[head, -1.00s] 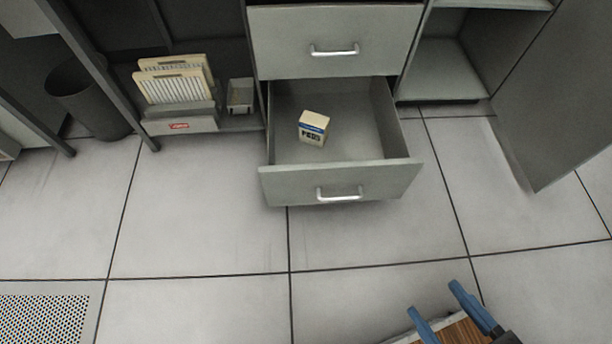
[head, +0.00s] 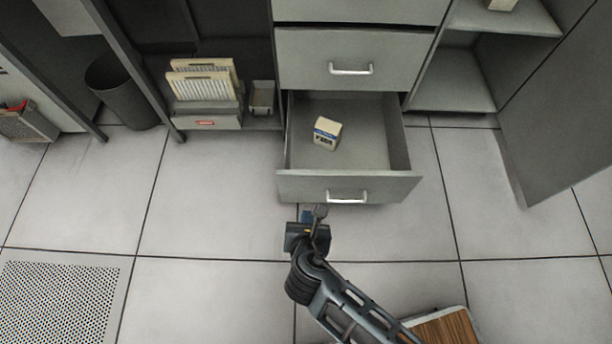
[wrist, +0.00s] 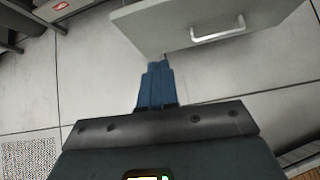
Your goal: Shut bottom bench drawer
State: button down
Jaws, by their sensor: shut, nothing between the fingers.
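The bottom bench drawer (head: 300,187) is pulled well out, its grey front facing me with a silver handle (head: 347,197). A small white and blue box (head: 327,133) stands inside it. My gripper (head: 313,213) is in front of the drawer front, left of the handle. In the wrist view the blue fingers (wrist: 158,70) are together and empty, their tips by the lower left part of the drawer front (wrist: 165,28). I cannot tell whether they touch it. The handle also shows in the wrist view (wrist: 218,30).
A shut drawer (head: 310,60) is above. An open cabinet door (head: 550,130) stands at the right. A card tray (head: 207,120) and a dark bin (head: 127,92) are at the left. A wooden-topped piece (head: 440,330) is at the bottom.

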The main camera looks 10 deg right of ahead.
jog(key=w+n, duration=0.1)
jog(key=w, duration=0.1)
jog(key=b, duration=0.6)
send_near(305, 177)
jog(key=x, duration=0.5)
jog(key=shift+a+f, duration=0.1)
jog(key=shift+f, duration=0.3)
jog(key=shift+w, duration=0.35)
jog(key=shift+r, duration=0.1)
